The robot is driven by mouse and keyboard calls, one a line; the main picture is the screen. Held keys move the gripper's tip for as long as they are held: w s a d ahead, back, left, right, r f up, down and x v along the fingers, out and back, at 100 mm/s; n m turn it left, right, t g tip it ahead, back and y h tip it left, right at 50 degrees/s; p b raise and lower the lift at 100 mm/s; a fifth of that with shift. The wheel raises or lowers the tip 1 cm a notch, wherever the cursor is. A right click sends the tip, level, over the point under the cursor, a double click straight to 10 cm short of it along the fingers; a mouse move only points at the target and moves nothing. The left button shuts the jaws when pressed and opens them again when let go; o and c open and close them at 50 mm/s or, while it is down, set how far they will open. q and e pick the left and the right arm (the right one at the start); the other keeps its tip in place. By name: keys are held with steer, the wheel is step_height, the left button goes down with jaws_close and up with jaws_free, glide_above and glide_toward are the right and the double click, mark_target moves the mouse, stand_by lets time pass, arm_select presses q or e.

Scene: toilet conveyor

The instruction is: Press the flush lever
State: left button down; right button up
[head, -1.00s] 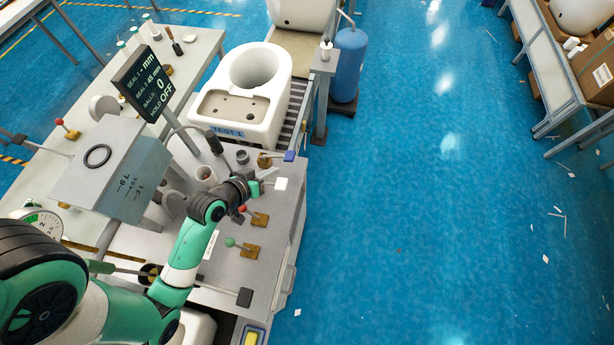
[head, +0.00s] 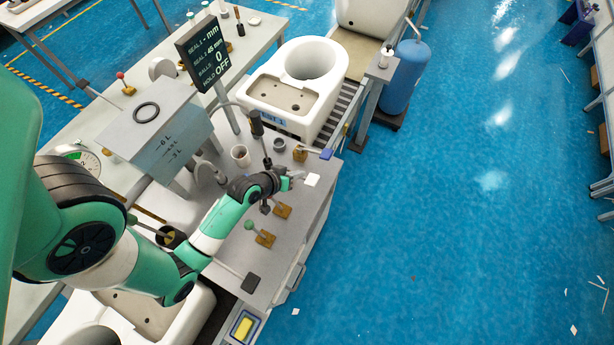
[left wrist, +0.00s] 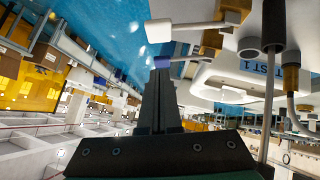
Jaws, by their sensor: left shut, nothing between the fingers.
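My left gripper (head: 288,178) is shut and empty above the bench, just left of a white-ended lever (head: 312,180). In the left wrist view its closed dark fingers (left wrist: 158,95) point up the picture. The white lever (left wrist: 187,30) lies beyond and above them there, on a yellow block. A blue-ended lever (head: 326,154) stands behind; its blue end (left wrist: 162,61) shows at the fingertips in the wrist view, but I cannot tell whether they touch. No label marks which is the flush lever. My right gripper is not in view.
A white toilet (head: 329,112) sits on the conveyor behind.

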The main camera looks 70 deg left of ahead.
mark_target(313, 177)
arm_select(q)
steer(key=x, duration=0.4)
steer(key=shift+b, duration=0.3)
steer(key=f, duration=0.2)
steer(key=shift+w+d+f, duration=0.25)
steer(key=shift+d+f, duration=0.05)
steer(key=shift+d, duration=0.1)
steer(key=shift+w+d+f, duration=0.1)
steer(key=shift+f, duration=0.45)
